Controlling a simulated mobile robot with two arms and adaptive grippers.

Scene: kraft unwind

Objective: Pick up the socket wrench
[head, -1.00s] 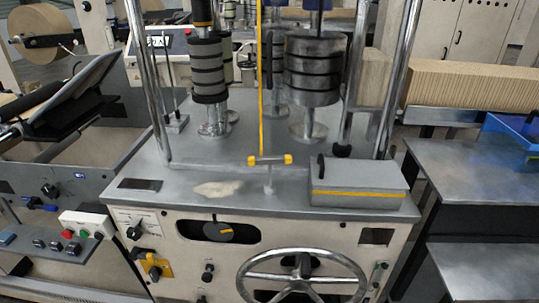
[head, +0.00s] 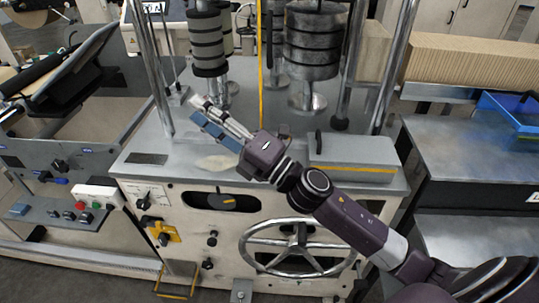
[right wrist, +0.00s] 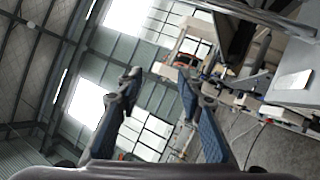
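My right gripper (head: 197,108) reaches in from the lower right over the grey top of the machine, with its fingers pointing to the upper left. In the right wrist view its two fingers (right wrist: 158,82) are apart with nothing between them. I cannot make out a socket wrench in the current views. The T-shaped tool with yellow ends seen earlier at the middle of the machine top is hidden behind my right wrist and gripper. My left gripper is not in view.
The machine top (head: 150,140) carries a black-ringed roller (head: 208,45), a grey stacked roller (head: 312,45) and a grey box (head: 352,150). Chrome posts rise around them. A handwheel (head: 300,248) is on the front. A blue bin (head: 510,118) stands on the right bench.

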